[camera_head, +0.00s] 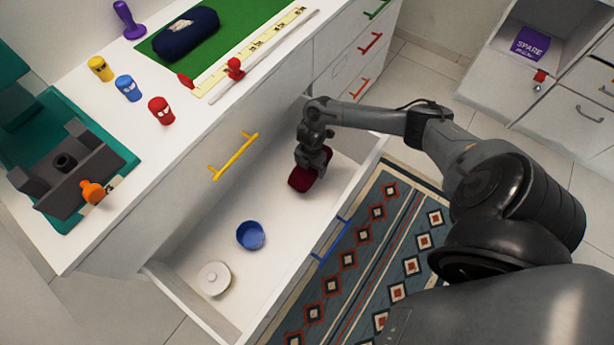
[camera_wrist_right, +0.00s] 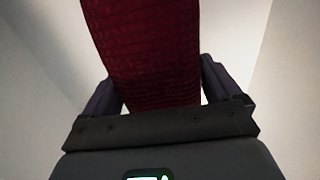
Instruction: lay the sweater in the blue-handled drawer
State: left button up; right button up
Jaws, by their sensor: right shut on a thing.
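A dark red knitted bundle (camera_head: 302,179), which looks like the sweater, is inside the open drawer with the blue handle (camera_head: 330,240), toward its far right end. My right gripper (camera_head: 308,168) reaches down into the drawer and is shut on the sweater. In the right wrist view the red ribbed sweater (camera_wrist_right: 150,55) sits between the two fingers (camera_wrist_right: 165,95). I cannot tell whether the sweater touches the drawer floor. My left gripper is not in view.
A blue bowl (camera_head: 250,235) and a round white lidded item (camera_head: 214,278) lie in the drawer's near left part. Above is a closed drawer with a yellow handle (camera_head: 235,157). The counter holds small coloured figures and a dark blue folded bundle (camera_head: 187,33). A patterned rug (camera_head: 362,250) lies beside the drawer.

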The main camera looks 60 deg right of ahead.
notch_tip(320, 180, down, 6)
jog(key=b, duration=0.3)
jog(key=shift+f, duration=0.1)
jog(key=o, duration=0.8)
